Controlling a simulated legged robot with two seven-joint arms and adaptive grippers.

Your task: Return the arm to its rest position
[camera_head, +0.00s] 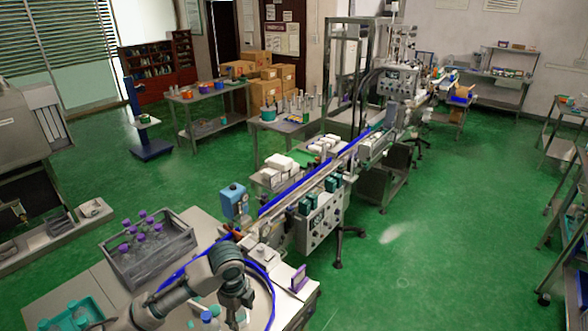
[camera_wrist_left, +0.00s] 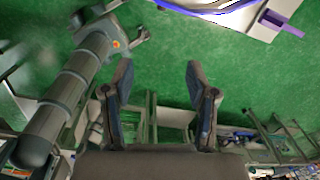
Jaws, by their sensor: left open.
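My left arm comes in from the bottom left of the head view. Its gripper (camera_head: 236,302) hangs pointing down over the round blue-rimmed turntable (camera_head: 270,285) at the near end of the line. In the left wrist view the two fingers of this gripper (camera_wrist_left: 156,72) stand wide apart with nothing between them. Green floor shows beyond them. A grey jointed arm, apparently my right one, crosses the left of that view. Its end (camera_wrist_left: 122,32) is too small to tell open from shut.
A grey crate of purple-capped bottles (camera_head: 148,248) stands left of the turntable. The conveyor (camera_head: 320,182) runs away from the turntable toward the back. Open green floor (camera_head: 450,230) lies to the right.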

